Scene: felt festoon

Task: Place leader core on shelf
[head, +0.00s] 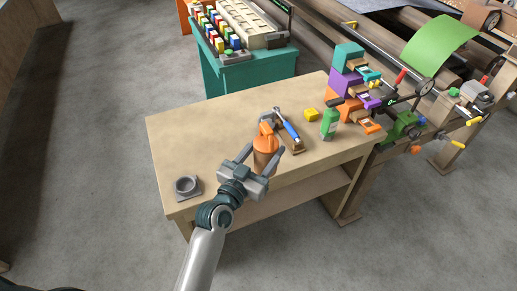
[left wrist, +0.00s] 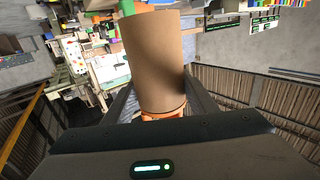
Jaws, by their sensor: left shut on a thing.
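The leader core (head: 263,160), a tan tube with an orange end, is held by my left gripper (head: 264,152) over the front part of the wooden bench (head: 205,130). In the left wrist view the tan tube (left wrist: 155,60) fills the middle. Its orange end (left wrist: 160,117) is nearest the palm. The fingers of my left gripper (left wrist: 158,100) are shut on it, one on each side. A wooden shelf (head: 275,211) runs low under the bench top. My right gripper is not in view.
A grey ring-shaped holder (head: 187,186) sits at the bench's front left. Coloured bins (head: 345,82) are stacked at the back right.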

